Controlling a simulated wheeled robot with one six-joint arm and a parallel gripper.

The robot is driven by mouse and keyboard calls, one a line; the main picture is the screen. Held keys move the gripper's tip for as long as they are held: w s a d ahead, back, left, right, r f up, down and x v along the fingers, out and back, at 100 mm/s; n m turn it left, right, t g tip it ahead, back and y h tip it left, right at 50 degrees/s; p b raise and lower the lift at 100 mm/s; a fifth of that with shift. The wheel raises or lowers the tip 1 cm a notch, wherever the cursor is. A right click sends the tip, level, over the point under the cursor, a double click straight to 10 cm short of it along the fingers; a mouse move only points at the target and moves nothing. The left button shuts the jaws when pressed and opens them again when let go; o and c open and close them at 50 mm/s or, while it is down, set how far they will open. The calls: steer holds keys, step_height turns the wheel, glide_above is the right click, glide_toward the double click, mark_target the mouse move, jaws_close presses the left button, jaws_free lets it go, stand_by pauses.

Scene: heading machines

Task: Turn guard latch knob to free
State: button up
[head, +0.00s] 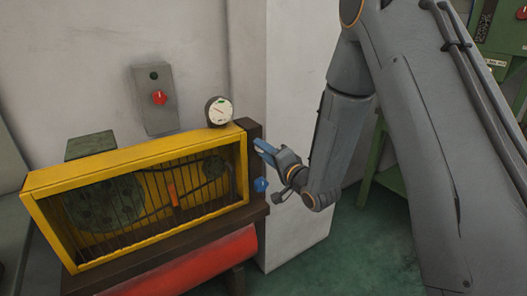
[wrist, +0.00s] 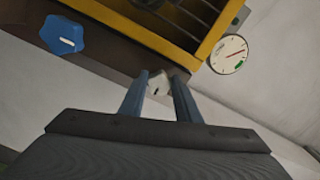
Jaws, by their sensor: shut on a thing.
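The guard (head: 135,153) is a yellow frame with dark bars on the left in the head view; its yellow edge also shows in the wrist view (wrist: 222,32). My gripper (head: 262,147) is at the dark post on the guard's right side. In the wrist view, my gripper's blue fingers (wrist: 161,80) are shut on a small pale grey knob (wrist: 159,84) with a dark mark. The fingers hide its sides. A blue lobed knob (head: 261,184) with a white line sits lower on the same post, apart from the fingers; it also shows in the wrist view (wrist: 63,36).
A round white gauge (head: 218,111) stands on the guard's top right corner, close to my gripper. A grey box with a red knob (head: 159,97) is on the wall behind. A red cylinder (head: 185,270) lies below the guard.

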steer(key=o, duration=1.1)
steer(key=b+v, duration=0.1)
steer(key=v, duration=0.6)
steer(key=shift+s+d+b, duration=0.25)
steer(key=shift+s+b, duration=0.1)
